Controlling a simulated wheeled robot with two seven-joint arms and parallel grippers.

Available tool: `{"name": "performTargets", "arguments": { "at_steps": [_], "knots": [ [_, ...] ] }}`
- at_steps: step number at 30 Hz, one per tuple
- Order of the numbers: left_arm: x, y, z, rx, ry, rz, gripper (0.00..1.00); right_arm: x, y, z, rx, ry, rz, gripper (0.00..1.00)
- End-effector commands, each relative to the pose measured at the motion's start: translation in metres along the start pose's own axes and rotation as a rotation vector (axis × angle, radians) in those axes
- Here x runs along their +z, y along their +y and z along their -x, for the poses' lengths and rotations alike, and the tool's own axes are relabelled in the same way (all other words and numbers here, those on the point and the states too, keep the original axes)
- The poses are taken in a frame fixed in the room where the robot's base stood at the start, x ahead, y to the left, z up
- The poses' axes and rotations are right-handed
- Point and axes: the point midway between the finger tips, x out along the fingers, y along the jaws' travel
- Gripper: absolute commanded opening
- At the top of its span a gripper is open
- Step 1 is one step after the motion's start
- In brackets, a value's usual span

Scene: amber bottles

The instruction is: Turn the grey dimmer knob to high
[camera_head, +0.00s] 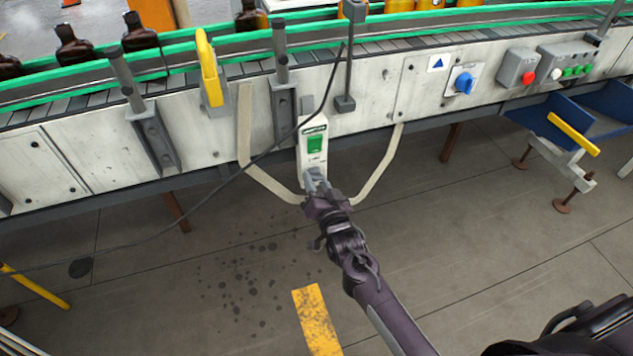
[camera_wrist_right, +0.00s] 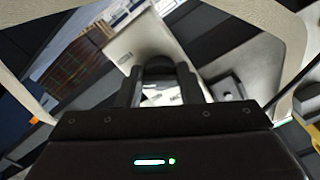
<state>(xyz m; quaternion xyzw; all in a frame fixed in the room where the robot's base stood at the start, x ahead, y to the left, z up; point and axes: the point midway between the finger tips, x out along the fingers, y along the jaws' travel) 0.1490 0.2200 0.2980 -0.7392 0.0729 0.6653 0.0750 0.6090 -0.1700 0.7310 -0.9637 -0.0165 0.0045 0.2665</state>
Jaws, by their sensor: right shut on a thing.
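A narrow white control box (camera_head: 312,138) with a green patch hangs at the front of the conveyor; it also shows as a pale panel in the wrist view (camera_wrist_right: 135,40). My right gripper (camera_head: 314,178) is at the lower end of this box, and its two fingers also show in the wrist view (camera_wrist_right: 160,85). They are closed around a dark rounded piece, the grey dimmer knob (camera_wrist_right: 158,70). The fingers hide most of the knob, so its setting cannot be read. My left gripper is not in view.
A pale curved guard bar (camera_head: 268,182) bends around both sides of the box. A black cable (camera_head: 250,160) crosses in front of the conveyor. A blue rotary switch (camera_head: 464,82) and a red-button box (camera_head: 518,68) are at the right. Amber bottles (camera_head: 140,35) stand on the belt.

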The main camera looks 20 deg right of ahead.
Motion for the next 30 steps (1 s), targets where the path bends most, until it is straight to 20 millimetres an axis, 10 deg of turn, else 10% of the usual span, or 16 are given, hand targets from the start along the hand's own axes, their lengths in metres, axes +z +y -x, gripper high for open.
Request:
{"name": "performTargets", "arguments": {
  "at_steps": [3, 4, 9, 20, 30],
  "knots": [
    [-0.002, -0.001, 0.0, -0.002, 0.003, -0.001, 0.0, 0.0, 0.0, 0.0, 0.0, -0.001, -0.001, 0.11],
    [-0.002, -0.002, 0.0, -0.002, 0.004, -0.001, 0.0, 0.0, 0.0, 0.0, 0.0, -0.001, -0.001, 0.35],
    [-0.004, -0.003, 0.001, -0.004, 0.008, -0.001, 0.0, 0.0, 0.0, 0.0, 0.0, -0.001, 0.0, 0.55],
    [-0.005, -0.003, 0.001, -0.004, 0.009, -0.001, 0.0, 0.001, 0.0, 0.008, 0.001, -0.001, 0.001, 0.55],
    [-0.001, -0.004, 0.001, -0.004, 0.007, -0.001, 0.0, 0.001, 0.001, 0.063, 0.001, -0.003, 0.001, 0.55]
  ]
}}
